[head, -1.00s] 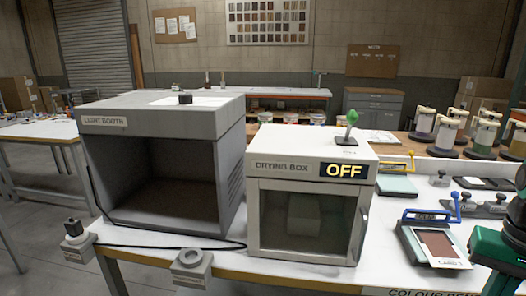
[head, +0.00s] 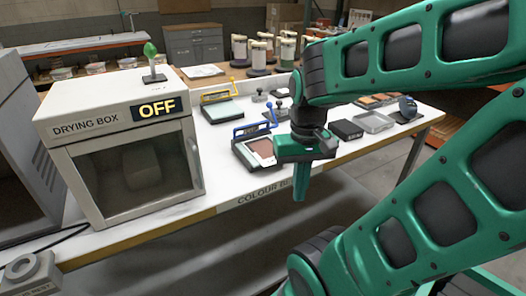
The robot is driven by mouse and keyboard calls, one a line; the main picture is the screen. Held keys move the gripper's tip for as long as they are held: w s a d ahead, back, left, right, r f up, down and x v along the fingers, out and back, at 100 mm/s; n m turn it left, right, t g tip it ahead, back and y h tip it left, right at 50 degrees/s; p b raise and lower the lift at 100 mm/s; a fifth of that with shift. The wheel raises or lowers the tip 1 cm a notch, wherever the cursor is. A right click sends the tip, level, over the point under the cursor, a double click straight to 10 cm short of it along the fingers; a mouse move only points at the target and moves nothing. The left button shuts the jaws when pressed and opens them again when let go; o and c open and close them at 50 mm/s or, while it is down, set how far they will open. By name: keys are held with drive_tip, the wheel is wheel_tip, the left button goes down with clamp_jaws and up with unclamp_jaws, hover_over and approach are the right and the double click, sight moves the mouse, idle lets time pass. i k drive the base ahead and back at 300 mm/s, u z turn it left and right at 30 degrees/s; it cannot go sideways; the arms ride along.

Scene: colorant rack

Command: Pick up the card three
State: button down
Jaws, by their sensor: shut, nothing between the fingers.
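The card three (head: 260,149), white with a reddish-brown patch, lies on a dark pad with a blue-handled clip frame (head: 252,132), towards the front edge of the white bench. My gripper (head: 300,198) points down just right of the card and in front of the bench edge. Its green fingers are together with nothing between them. The gripper body stands close to the card's right side in the picture; I cannot tell whether they touch.
A drying box (head: 125,160) reading OFF stands left of the card. A yellow-handled frame (head: 221,107) lies behind. A black box (head: 345,130), a metal tray (head: 374,121) and small weights are to the right. Jars (head: 262,58) stand on the back counter.

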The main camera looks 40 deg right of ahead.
sight(261, 149)
drive_tip(key=u, duration=0.8)
drive_tip(key=k, duration=1.1)
drive_tip(key=z, duration=0.7)
drive_tip(key=i, duration=1)
drive_tip(key=u, duration=0.05)
